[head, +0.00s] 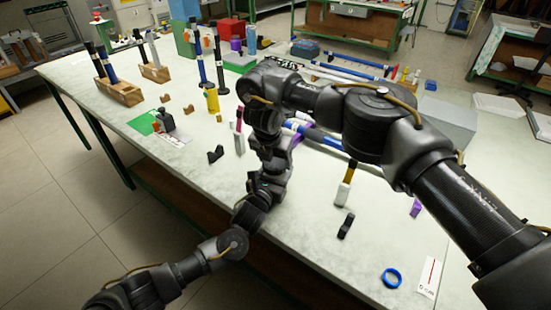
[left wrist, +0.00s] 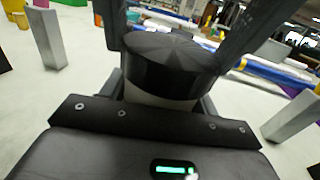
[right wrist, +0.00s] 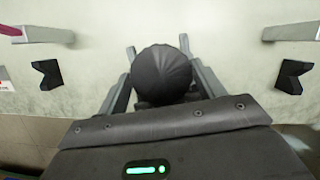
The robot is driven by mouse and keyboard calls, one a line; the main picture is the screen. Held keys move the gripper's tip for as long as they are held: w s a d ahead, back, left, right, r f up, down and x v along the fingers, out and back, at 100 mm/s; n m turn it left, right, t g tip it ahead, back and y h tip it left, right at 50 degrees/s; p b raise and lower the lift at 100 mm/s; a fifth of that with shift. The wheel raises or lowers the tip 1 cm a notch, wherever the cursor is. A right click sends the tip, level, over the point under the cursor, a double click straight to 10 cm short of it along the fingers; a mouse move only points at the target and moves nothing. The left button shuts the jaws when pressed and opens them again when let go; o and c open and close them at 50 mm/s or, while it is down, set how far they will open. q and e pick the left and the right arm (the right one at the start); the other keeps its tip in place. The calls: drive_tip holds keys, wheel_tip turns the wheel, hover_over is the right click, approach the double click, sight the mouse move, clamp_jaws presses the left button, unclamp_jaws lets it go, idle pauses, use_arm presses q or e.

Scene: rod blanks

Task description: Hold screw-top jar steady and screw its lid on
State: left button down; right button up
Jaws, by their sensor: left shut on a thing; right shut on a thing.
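The black lid (left wrist: 170,65) sits on top of the pale jar (left wrist: 160,101) in the left wrist view. My left gripper (head: 272,166) is shut around the jar's body, low beside it. My right gripper (head: 266,138) points down from above and is shut on the lid. The lid's round dark top (right wrist: 162,72) shows between the fingers in the right wrist view. The lid looks level on the jar, but the threads are hidden and I cannot tell how tight it is. In the head view my arms hide the jar and lid.
Black holders (head: 215,154) and (head: 346,226) stand on the pale table (head: 300,215) either side of my grippers. A white block with a pink rod (head: 239,140) is close left; another with a yellow rod (head: 344,188) is to the right. A blue ring (head: 391,278) lies near the front.

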drive_tip(key=shift+a+m+h, duration=0.1)
drive_tip(key=shift+m+h, duration=0.2)
drive_tip(key=shift+m, duration=0.7)
drive_tip(key=shift+m+g, duration=0.3)
drive_tip(key=shift+m, duration=0.5)
drive_tip(key=o, duration=1)
drive_tip(key=shift+o, duration=0.2)
drive_tip(key=shift+r, duration=0.1)
drive_tip(key=shift+r, duration=2.2)
drive_tip(key=shift+c, duration=0.2)
